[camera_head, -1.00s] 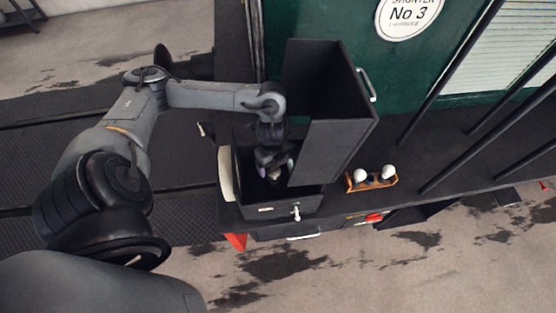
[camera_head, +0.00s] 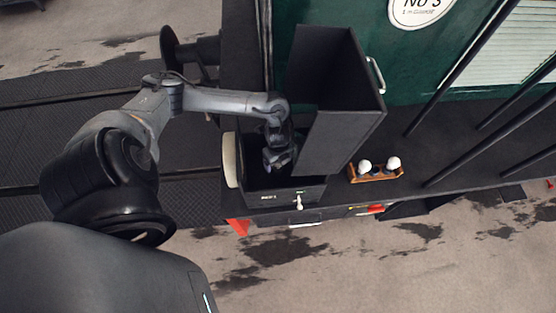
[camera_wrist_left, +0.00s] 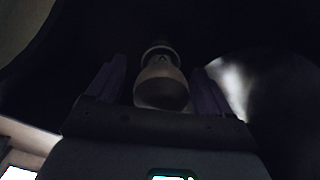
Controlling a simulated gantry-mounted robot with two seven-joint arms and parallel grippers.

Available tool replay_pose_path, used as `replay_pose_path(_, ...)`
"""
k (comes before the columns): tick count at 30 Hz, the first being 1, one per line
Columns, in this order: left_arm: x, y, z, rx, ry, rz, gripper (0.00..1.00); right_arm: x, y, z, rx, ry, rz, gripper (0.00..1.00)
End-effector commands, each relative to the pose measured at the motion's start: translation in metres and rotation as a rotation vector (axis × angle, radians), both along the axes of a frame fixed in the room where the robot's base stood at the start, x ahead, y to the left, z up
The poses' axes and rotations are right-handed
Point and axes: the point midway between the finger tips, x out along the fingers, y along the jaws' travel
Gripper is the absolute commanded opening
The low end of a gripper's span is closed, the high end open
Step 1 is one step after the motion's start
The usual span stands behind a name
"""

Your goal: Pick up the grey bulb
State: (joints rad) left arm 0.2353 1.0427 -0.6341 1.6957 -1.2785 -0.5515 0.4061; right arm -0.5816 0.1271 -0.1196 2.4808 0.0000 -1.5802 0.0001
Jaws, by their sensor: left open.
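My left gripper (camera_head: 278,162) reaches down into an open dark box (camera_head: 290,192). In the left wrist view a dim grey bulb (camera_wrist_left: 162,82) with a narrow collar at its far end lies between the two spread fingers. The fingers stand on either side of it with dark gaps showing, so the gripper is open around the bulb and not closed on it. In the head view the bulb is hidden by the gripper and the box. My right gripper is in neither view.
The box's tall dark lid (camera_head: 338,142) stands raised just right of my arm. A small wooden rack (camera_head: 376,178) with white and dark bulbs sits to the right on the dark deck. Dark poles slant at right.

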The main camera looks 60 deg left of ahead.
Motion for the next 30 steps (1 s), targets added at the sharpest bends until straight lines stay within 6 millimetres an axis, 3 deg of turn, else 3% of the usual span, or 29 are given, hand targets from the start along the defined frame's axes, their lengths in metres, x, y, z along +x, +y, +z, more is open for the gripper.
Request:
replay_pose_path(5, 0.000, 0.000, -0.015, 0.001, -0.001, 0.000, 0.81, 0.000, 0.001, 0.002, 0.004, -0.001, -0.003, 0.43)
replay_pose_path(13, 0.000, 0.001, -0.017, 0.002, -0.002, -0.001, 0.79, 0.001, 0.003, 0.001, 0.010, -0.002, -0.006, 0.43)
replay_pose_path(24, 0.000, 0.001, -0.016, 0.002, -0.002, -0.001, 0.23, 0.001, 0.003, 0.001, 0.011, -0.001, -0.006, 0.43)
replay_pose_path(30, 0.000, 0.001, -0.016, 0.002, -0.002, -0.001, 0.21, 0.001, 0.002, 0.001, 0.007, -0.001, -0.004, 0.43)
